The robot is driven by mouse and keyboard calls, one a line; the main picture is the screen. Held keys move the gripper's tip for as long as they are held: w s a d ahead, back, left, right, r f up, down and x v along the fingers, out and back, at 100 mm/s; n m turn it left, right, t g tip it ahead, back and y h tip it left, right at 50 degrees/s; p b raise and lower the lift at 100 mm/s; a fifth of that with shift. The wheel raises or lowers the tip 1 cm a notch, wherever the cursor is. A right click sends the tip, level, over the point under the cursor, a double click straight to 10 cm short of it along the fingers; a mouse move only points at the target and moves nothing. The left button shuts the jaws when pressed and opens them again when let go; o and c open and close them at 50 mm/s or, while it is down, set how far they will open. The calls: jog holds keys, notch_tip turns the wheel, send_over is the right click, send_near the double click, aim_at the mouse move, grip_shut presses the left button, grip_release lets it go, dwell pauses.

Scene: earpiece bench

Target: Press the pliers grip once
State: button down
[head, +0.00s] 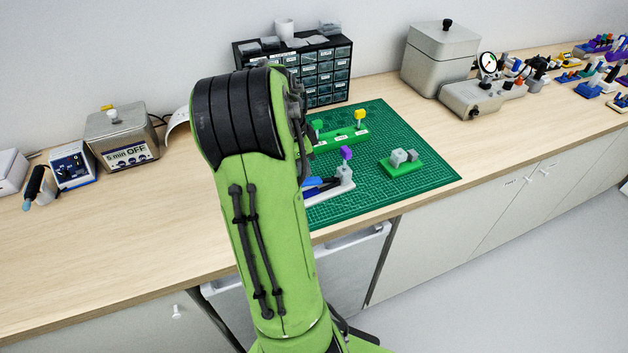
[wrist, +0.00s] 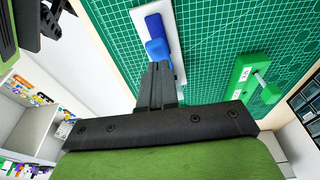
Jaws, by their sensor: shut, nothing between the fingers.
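The blue grip, which looks like the pliers grip, sits on a pale base on the green mat. In the wrist view its dark blue part (wrist: 154,25) and a brighter blue part (wrist: 157,48) lie on the white base (wrist: 174,28). My gripper (wrist: 159,66) is shut and empty, its fingertips right at the bright blue part; I cannot tell whether they touch. My arm hides my gripper there.
A green rail (head: 343,139) with a yellow knob (head: 360,115) and a green block (head: 402,167) with grey pieces stand on the mat (head: 430,175). A drawer cabinet (head: 325,72) is behind. The bench left of my arm is mostly clear.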

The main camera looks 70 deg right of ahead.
aim_at(304, 180)
jog(key=shift+f, duration=0.1)
jog(key=shift+f+b, duration=1.35)
jog(key=shift+f, duration=0.2)
notch_tip(304, 180, up, 8)
jog(key=p, duration=0.7)
jog(key=shift+r, duration=0.25)
jog(key=shift+f, duration=0.1)
